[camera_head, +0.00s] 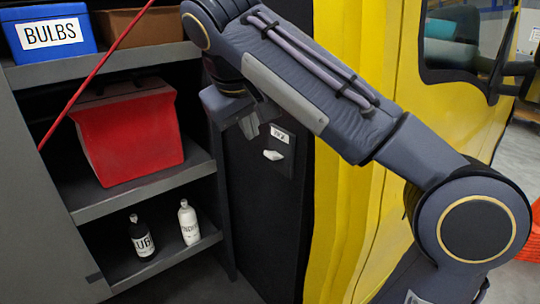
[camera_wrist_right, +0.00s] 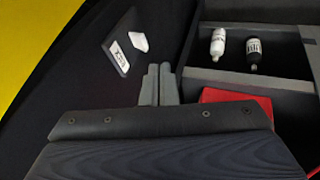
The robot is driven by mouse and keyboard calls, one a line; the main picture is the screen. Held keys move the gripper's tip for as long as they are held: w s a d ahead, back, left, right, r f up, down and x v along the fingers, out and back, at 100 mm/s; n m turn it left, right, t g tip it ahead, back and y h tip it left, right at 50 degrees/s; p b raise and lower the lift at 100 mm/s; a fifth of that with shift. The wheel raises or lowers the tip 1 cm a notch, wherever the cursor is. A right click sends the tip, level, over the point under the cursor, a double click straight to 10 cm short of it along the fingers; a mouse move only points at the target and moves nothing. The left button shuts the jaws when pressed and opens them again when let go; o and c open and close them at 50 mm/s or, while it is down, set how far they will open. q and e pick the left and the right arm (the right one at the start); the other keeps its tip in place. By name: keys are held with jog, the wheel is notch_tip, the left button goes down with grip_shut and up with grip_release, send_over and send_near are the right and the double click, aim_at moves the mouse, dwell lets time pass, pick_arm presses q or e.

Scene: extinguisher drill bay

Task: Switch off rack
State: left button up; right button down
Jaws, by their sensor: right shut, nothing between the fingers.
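A white switch knob (camera_head: 273,155) sits on a dark plate on the side panel of the rack, below a small white label (camera_head: 280,134). In the right wrist view the knob (camera_wrist_right: 140,42) and label (camera_wrist_right: 118,58) are ahead and left of the fingers. My right gripper (camera_head: 249,127) is shut and empty, just above and left of the knob in the head view. The fingers (camera_wrist_right: 160,84) look apart from the knob. My left gripper is not in view.
The rack's shelves (camera_head: 150,188) hold a red bin (camera_head: 130,135), a black bottle (camera_head: 141,236) and a white bottle (camera_head: 188,222). A blue BULBS bin (camera_head: 48,33) and a brown bin (camera_head: 140,28) stand on top. A thin red line crosses the left. A yellow vehicle (camera_head: 400,90) stands right.

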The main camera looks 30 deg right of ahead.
send_near(273, 166)
notch_tip(273, 166, down, 3)
jog(key=w+a, duration=0.2)
jog(key=d, duration=0.1)
jog(key=d+f, duration=0.1)
jog(key=d, duration=0.1)
jog(key=shift+d+f+p, duration=0.35)
jog(key=shift+d, duration=0.05)
